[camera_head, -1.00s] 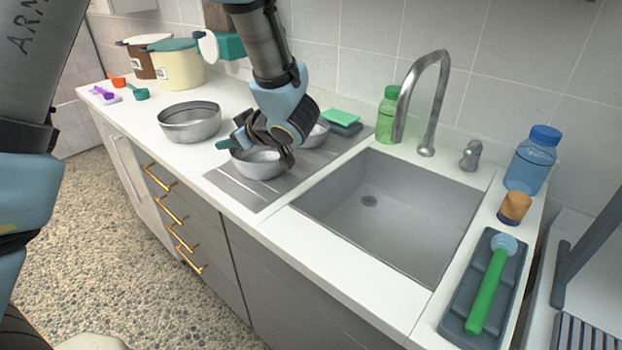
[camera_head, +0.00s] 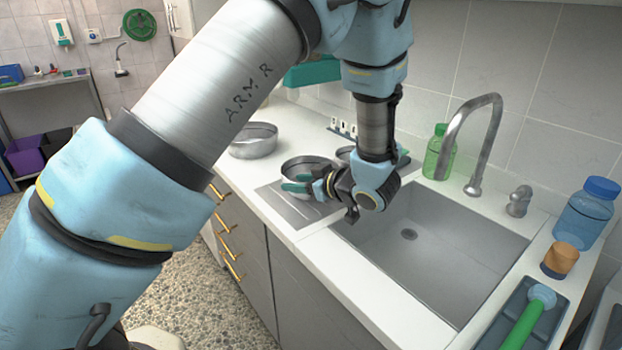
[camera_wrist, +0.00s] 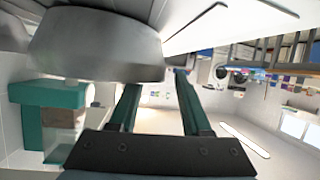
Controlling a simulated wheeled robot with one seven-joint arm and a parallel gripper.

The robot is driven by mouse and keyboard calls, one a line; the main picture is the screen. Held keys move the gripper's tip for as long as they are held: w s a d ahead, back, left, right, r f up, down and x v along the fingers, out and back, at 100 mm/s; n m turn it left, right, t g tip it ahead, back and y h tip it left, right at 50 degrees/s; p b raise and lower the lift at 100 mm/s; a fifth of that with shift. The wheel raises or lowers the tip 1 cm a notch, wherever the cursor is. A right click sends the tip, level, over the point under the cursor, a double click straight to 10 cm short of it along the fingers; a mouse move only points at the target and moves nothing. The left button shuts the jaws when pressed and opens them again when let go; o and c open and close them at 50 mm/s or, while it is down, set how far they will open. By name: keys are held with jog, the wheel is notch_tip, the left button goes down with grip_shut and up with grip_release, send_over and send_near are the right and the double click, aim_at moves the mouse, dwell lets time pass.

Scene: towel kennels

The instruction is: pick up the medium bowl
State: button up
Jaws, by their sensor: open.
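Three metal bowls stand on the counter. The one I take as the medium bowl (camera_head: 306,166) is upright on the grey ribbed drainboard, partly hidden behind my gripper. A larger bowl (camera_head: 253,142) stands to the left, and another bowl (camera_head: 344,153), mostly hidden by my arm, is behind. My gripper (camera_head: 296,182) is open, its green fingers at the near side of the middle bowl. In the wrist view, a metal bowl (camera_wrist: 95,45) fills the upper left, beside and above the fingers, with nothing seen between them; contact cannot be told.
The sink (camera_head: 430,250) and its curved faucet (camera_head: 478,140) lie to the right of my gripper. A green bottle (camera_head: 438,152) stands behind the sink, and a blue bottle (camera_head: 587,212) stands at the far right. Counter in front of the drainboard is clear.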

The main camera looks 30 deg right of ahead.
aim_at(285, 181)
jog(key=x, duration=0.3)
jog(key=shift+w+p, duration=0.15)
jog(key=shift+p, duration=0.2)
grip_shut()
dwell(1.1)
